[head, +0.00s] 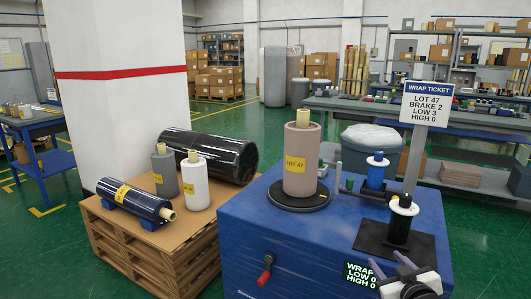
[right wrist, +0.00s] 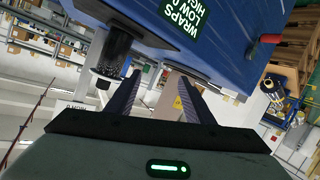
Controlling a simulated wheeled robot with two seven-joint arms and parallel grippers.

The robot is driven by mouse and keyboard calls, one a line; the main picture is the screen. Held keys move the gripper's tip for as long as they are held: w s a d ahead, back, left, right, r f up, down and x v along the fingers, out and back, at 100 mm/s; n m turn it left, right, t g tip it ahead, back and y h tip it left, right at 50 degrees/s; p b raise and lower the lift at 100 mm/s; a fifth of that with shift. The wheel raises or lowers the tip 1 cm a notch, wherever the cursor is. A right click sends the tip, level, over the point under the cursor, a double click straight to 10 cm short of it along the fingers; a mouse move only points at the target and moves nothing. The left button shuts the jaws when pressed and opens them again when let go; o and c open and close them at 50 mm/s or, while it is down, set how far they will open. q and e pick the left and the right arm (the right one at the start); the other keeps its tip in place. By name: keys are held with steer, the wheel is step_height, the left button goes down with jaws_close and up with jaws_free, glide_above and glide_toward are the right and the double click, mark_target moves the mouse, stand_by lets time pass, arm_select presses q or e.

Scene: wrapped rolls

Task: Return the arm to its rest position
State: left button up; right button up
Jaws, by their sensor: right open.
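My right gripper (head: 390,262) is at the lower right of the head view, in front of the blue machine's (head: 300,245) right front corner. Its two fingers are apart and nothing shows between them; the right wrist view shows the open jaws (right wrist: 160,78) too. The spool of black film (head: 399,228) stands upright on a black plate (head: 372,238), behind the gripper and apart from it. The brown roll labelled LOT 47 (head: 301,165) stands upright on a black turntable (head: 285,197). My left gripper is not in view.
A ticket sign (head: 427,103) reads LOT 47, BRAKE 2, LOW 3, HIGH 0. A small display (head: 360,274) shows WRAPS, LOW 0, HIGH 0, partly cut off. A blue spool (head: 376,172) stands behind. A pallet (head: 150,250) with several rolls is at left. Green floor lies between.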

steer(key=s+a+f+g+y, duration=0.1)
steer(key=s+a+f+g, duration=0.1)
steer(key=s+a+f, duration=0.5)
steer(key=s+a+f+g+y, duration=0.1)
steer(key=s+a+f, duration=0.2)
steer(key=s+f, duration=0.7)
steer(key=s+a+f+g, duration=0.1)
steer(key=s+a, duration=0.2)
steer(key=s, duration=0.7)
steer(key=s+a+f+g+y, duration=0.1)
steer(key=s+a+f+g, duration=0.1)
steer(key=s, duration=0.8)
steer(key=shift+s+a+f+m, duration=0.2)
steer(key=shift+a+f+m, duration=0.1)
steer(key=shift+a, duration=0.4)
